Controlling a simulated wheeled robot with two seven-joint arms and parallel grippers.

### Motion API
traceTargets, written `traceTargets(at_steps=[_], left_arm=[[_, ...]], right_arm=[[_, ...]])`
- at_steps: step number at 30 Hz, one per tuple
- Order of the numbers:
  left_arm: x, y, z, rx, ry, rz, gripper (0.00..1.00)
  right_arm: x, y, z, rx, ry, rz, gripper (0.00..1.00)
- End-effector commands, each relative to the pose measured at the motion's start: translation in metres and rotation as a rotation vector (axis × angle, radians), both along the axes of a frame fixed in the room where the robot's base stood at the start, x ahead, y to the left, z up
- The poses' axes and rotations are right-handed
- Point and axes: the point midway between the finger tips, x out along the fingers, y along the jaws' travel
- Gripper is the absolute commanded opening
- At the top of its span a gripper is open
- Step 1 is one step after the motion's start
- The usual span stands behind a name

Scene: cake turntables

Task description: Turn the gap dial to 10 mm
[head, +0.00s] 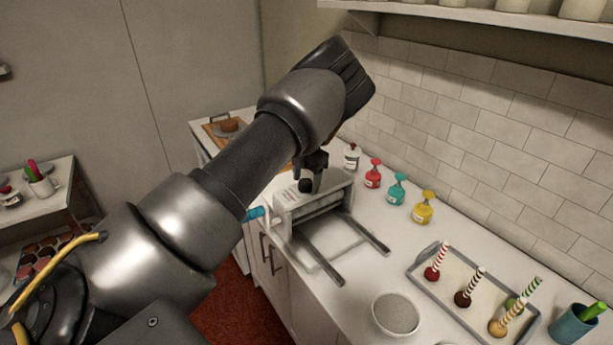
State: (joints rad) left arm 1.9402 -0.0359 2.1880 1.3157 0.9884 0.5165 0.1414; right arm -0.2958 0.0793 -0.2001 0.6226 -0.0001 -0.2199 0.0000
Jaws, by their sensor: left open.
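A white dough sheeter (318,204) stands on the counter, with two dark rails reaching toward the front and a blue-handled crank (256,213) on its left side. A small black knob (306,186), which looks like the gap dial, sits on top of it. The dial's marks are too small to read. My left gripper (315,174) is open and points down just above the sheeter's top, close to the knob. I cannot tell whether a finger touches the knob. My left arm crosses the view and hides part of the counter behind. My right gripper is out of view.
Red (373,175), teal (396,190) and yellow (423,208) bottles stand along the tiled wall. A grey tray (414,270) holds several striped-stick treats. A bowl (396,313) sits at the front, and a teal cup (571,326) at the right. A wooden board (212,134) lies at the far end.

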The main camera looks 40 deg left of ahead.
Motion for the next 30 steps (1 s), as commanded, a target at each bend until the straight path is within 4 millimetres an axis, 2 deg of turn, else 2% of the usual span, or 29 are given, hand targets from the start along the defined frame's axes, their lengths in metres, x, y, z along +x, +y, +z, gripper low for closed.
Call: traceTargets(at_steps=[10, 20, 30], left_arm=[[-0.0001, 0.0005, -0.004, 0.0, -0.001, 0.001, 0.59], [-0.0001, 0.0006, -0.0037, 0.0, -0.001, 0.001, 0.16], [0.0003, 0.0008, -0.0034, 0.001, -0.001, 0.062, 0.16]], right_arm=[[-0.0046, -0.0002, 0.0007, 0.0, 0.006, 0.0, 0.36], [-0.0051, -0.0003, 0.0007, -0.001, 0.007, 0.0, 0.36], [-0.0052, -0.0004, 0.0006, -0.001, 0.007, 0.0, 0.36]])
